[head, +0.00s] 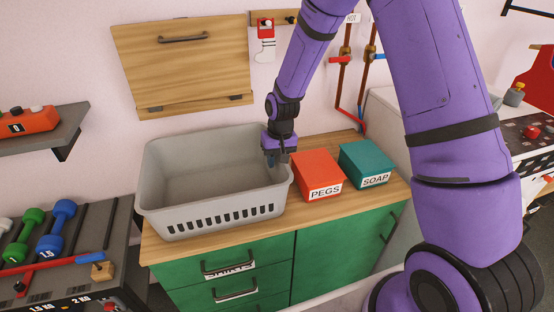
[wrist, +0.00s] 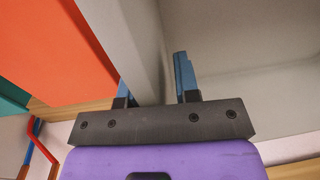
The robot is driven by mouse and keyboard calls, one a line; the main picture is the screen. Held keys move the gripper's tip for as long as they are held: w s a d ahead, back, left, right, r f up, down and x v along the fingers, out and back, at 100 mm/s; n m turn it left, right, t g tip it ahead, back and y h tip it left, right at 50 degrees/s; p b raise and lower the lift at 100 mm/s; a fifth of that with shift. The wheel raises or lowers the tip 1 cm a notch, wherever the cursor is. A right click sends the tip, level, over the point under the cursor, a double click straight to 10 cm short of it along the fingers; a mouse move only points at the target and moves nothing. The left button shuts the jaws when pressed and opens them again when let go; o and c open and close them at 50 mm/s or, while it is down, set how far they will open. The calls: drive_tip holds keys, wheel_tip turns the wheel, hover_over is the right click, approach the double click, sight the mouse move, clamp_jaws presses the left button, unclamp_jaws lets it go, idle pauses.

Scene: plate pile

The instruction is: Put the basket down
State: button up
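The grey plastic basket (head: 215,211) stands upright and level on the wooden counter (head: 223,243), filling its left part. It looks empty. My gripper (head: 277,160) is at the basket's right rim, pointing down. In the wrist view my gripper (wrist: 155,85) has its two blue fingers apart, with the basket's wall (wrist: 140,45) between them. One finger is inside the basket; the other is outside and partly hidden by the rim. A small gap shows between the inner finger and the wall.
A red PEGS box (head: 316,170) stands close to the basket's right side, with a teal SOAP box (head: 365,160) beyond it. A wooden flap (head: 183,65) is on the wall behind. A dumbbell rack (head: 85,235) stands at left. Pipes (head: 345,85) run behind my arm.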

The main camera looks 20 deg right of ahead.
wheel_tip(320, 180, up, 12)
drive_tip(key=d+r, duration=0.1)
drive_tip(key=s+d+r+t, duration=0.1)
drive_tip(key=s+d+r, duration=0.1)
drive_tip(key=s+r, duration=0.5)
drive_tip(key=s+d+r+t, duration=0.25)
drive_tip(key=s+r, duration=0.35)
drive_tip(key=r, duration=0.3)
drive_tip(key=s+d+r+t, duration=0.1)
drive_tip(key=s+r, duration=0.1)
drive_tip(key=s, duration=0.7)
drive_tip(key=s+d+r+h, duration=0.1)
drive_tip(key=s+d+r, duration=0.1)
drive_tip(key=s, duration=0.6)
drive_tip(key=shift+s+d+r+t, duration=0.2)
drive_tip(key=shift+s+r+t, duration=0.15)
drive_tip(key=shift+r, duration=0.1)
drive_tip(key=shift+d, duration=0.1)
